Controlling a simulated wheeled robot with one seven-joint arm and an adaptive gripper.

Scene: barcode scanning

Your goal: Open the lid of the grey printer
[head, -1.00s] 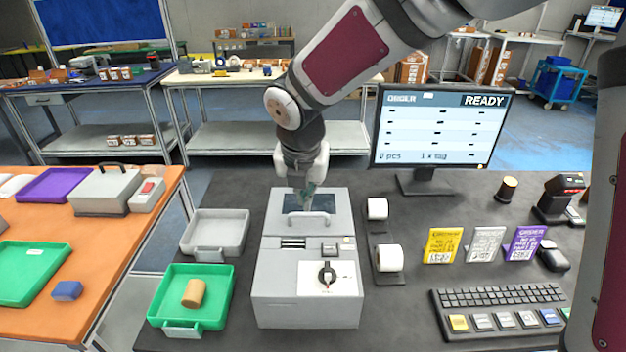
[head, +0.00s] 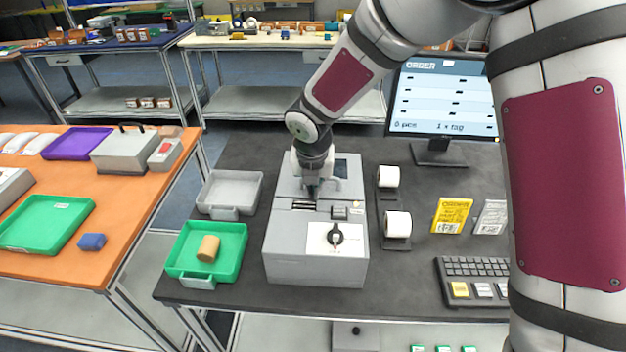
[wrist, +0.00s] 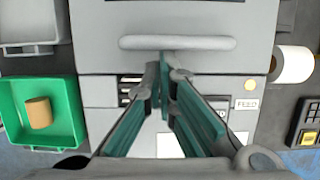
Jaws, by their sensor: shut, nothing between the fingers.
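The grey printer (head: 285,262) stands on the dark table in the head view. Its lid (wrist: 90,45) is the rear top part and looks closed. The lid's light bar handle (wrist: 177,42) runs across the wrist view. My gripper (wrist: 163,72) is shut and empty, its teal fingers just on the front side of the handle, above the lid's front seam. It also shows in the head view (head: 312,192) above the printer top, hiding part of the lid and the handle. I cannot tell whether the fingertips touch the printer.
A green tray (head: 178,265) with a tan cylinder (head: 208,248) and a grey tray (head: 204,200) are left of the printer. White rolls (head: 397,224) stand close on its right. The monitor (head: 440,98) is behind on the right, with a keyboard (head: 478,270) at the front right.

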